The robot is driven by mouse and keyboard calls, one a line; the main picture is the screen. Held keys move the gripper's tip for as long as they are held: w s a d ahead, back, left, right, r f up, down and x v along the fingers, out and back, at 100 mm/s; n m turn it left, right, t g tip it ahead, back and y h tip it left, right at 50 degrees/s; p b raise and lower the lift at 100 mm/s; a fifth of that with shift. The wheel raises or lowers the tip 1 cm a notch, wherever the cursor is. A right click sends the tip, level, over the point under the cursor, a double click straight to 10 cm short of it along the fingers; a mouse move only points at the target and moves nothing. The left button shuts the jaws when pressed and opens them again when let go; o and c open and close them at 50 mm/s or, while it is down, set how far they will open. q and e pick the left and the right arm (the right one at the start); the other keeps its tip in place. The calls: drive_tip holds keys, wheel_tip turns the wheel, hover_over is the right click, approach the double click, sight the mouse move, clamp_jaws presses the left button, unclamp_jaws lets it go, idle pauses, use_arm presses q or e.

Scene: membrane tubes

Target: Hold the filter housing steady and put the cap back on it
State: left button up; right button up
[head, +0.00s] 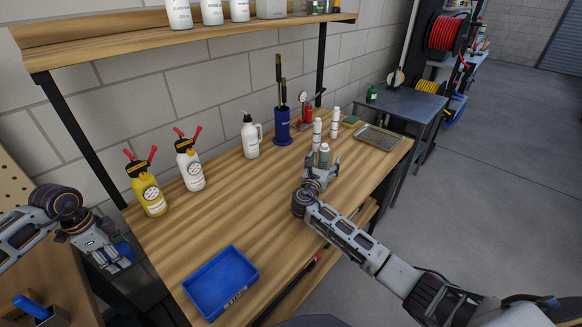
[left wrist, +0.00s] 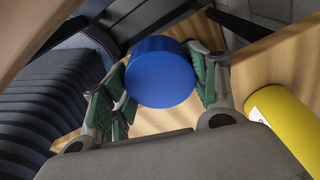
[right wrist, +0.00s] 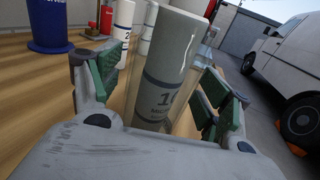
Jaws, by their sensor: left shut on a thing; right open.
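My left gripper (head: 121,254) is shut on a round blue cap (left wrist: 160,73). It holds the cap off the left end of the bench; the cap also shows in the head view (head: 124,248). My right gripper (head: 322,165) is open, with its fingers on either side of an upright white labelled cartridge (right wrist: 165,65). What looks like a clear tube, the filter housing (right wrist: 206,48), surrounds this cartridge. The cartridge top (head: 324,149) shows uncapped in the head view. The housing's foot is hidden behind my right gripper.
Two white cylinders (head: 317,133) stand just behind the housing. A metal tray (head: 384,151) lies to the right. A blue bin (head: 247,261) sits at the front. Yellow (head: 150,196) and white (head: 190,170) spray bottles stand left. The middle of the bench is clear.

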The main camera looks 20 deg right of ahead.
drive_tip(key=shift+c, duration=0.4)
drive_tip(key=c, duration=1.2)
drive_tip(key=shift+r, duration=0.2)
wheel_tip(320, 180, up, 10)
drive_tip(key=shift+f+p, duration=0.1)
drive_tip(key=shift+p, duration=0.55)
drive_tip(key=o, duration=0.6)
drive_tip(key=c, duration=0.9)
drive_tip(key=shift+o, duration=0.2)
